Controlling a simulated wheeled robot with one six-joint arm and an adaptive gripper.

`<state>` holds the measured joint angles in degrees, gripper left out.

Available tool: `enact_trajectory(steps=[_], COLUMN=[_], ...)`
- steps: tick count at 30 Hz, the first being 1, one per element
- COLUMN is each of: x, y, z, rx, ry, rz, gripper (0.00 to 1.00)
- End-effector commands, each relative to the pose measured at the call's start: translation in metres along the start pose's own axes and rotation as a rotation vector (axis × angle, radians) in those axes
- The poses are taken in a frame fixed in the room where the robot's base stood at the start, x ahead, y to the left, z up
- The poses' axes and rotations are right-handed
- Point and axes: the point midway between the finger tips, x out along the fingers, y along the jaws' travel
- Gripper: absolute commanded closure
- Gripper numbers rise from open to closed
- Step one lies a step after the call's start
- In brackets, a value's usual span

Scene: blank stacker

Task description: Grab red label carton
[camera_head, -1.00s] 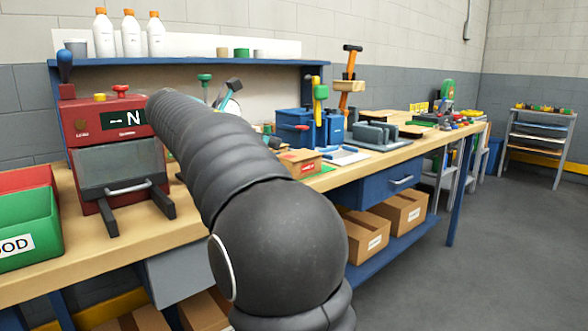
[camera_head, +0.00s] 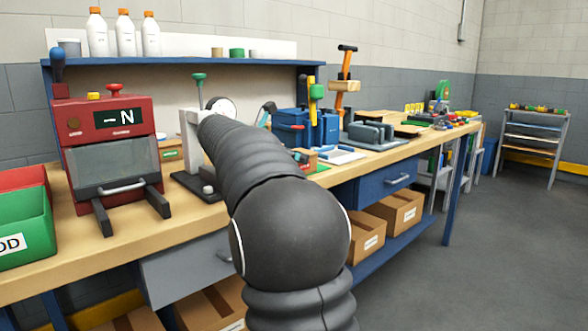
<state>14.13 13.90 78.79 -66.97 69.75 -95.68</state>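A small carton with a red label (camera_head: 305,159) sits on the workbench, just right of my arm and in front of the blue bins. My arm hides its left part. My black arm reaches from the bottom of the view up and left over the bench. My gripper is not in view; the arm hides whatever is beyond its far end. Another small carton, with a green label (camera_head: 171,151), stands on the bench between the red machine and the grey press.
The red machine (camera_head: 108,130) and the grey press with a dial (camera_head: 193,140) stand on the bench (camera_head: 140,225) left of my arm. A green bin (camera_head: 25,222) is at far left. Labelled cardboard boxes (camera_head: 395,212) lie on the lower shelf. The floor at right is clear.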

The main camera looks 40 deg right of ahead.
Motion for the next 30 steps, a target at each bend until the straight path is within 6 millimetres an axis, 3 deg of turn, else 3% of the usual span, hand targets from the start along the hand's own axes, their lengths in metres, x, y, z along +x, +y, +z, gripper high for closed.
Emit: enact_trajectory(steps=[3,9,16,30], x=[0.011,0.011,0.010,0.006], y=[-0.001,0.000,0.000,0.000], z=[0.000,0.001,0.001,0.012], rx=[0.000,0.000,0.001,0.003], ry=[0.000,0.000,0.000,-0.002], rz=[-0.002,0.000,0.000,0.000], gripper=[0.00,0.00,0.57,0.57])
